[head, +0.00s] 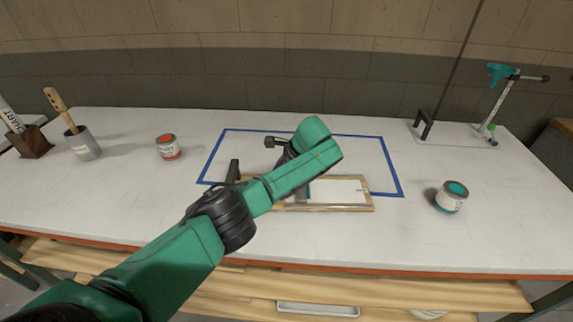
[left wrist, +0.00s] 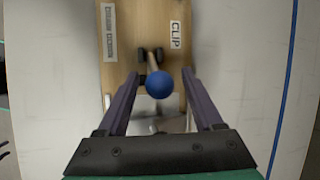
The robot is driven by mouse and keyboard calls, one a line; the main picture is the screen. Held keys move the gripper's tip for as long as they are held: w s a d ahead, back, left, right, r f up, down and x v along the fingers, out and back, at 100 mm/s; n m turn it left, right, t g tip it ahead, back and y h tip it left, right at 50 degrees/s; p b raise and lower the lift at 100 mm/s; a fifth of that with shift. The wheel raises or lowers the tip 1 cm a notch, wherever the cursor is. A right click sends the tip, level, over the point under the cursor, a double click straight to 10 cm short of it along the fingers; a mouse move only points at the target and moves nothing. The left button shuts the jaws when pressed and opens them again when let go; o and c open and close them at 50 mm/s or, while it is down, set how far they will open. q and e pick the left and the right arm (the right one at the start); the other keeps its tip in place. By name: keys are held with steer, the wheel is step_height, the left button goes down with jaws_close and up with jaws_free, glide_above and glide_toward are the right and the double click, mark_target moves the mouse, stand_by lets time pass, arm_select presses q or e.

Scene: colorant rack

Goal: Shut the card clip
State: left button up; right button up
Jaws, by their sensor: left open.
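The card clip shows in the left wrist view as a lever with a round blue knob (left wrist: 159,86) at its near end. The lever joins a dark mount on a wooden board (left wrist: 120,45), beside a label reading CLIP (left wrist: 175,35). My left gripper (left wrist: 161,74) is open, with one finger on each side of the knob. Gaps show between the knob and both fingers. In the head view my left arm covers the clip and most of the gripper; a wooden-framed board (head: 340,208) shows below it. My right gripper is in neither view.
Blue tape (head: 388,165) outlines the work area on the white table (head: 110,215). A red paint tin (head: 168,148) stands left and a teal one (head: 451,198) right. A brush pot (head: 82,145) and a stand (head: 497,105) are farther out.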

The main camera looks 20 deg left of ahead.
arm_select(q)
steer(key=b+v, duration=0.1)
steer(key=v, duration=1.1)
steer(key=shift+b, duration=0.4)
steer(key=shift+s, duration=0.1)
